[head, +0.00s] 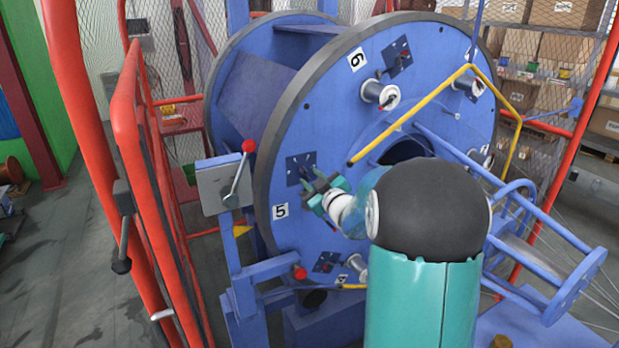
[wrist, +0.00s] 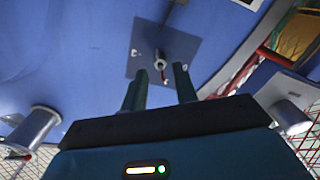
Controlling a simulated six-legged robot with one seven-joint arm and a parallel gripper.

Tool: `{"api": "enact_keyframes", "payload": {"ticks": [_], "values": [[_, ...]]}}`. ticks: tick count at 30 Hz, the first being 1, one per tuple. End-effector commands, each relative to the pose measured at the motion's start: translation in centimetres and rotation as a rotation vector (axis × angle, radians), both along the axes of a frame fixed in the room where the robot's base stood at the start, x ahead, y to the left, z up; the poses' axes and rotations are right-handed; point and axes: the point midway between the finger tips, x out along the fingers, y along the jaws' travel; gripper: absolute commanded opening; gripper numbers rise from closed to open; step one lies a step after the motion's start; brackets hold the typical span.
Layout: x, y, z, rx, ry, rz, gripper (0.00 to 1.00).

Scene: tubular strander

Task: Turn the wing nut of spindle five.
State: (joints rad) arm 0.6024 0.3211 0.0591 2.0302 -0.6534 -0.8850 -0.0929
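The spindle five position is a dark blue square plate (head: 296,163) on the big blue disc (head: 330,110), above the white label "5" (head: 280,211). In the wrist view the plate (wrist: 140,62) carries a short metal spindle end (wrist: 160,58) with a small reddish part below it. I cannot clearly make out the wing nut's wings. My gripper (head: 322,186) is just in front of the plate's lower right and partly covers it. In the wrist view my gripper (wrist: 158,86) has its two fingers apart with nothing between them, short of the spindle end.
A red-knobbed lever (head: 248,147) stands left of the disc. A yellow bar (head: 410,112) crosses the disc's face. Metal spools (head: 380,94) stick out from the disc; one (wrist: 35,127) shows left in the wrist view. A red guard frame (head: 135,140) stands at left.

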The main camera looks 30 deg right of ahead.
Motion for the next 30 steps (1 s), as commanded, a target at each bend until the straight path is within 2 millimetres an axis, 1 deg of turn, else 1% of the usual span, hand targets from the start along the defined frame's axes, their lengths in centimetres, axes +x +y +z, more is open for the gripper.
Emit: {"api": "enact_keyframes", "payload": {"ticks": [1,3,6,14,17,18,19,30], "values": [[0.7,-0.1,0.0,0.000,-0.001,0.000,0.29],[1.4,-0.1,-0.1,0.000,0.001,0.000,0.29],[1.9,-0.1,0.0,0.000,0.000,-0.001,0.29],[2.1,-0.1,0.0,0.000,0.000,-0.001,0.29],[2.0,-0.1,0.0,0.000,0.000,-0.001,0.11],[2.0,-0.1,0.0,0.000,0.000,-0.001,0.04],[2.0,-0.1,0.0,0.000,0.000,-0.001,0.00],[2.0,-0.1,0.0,-0.023,0.002,0.000,0.00]]}}
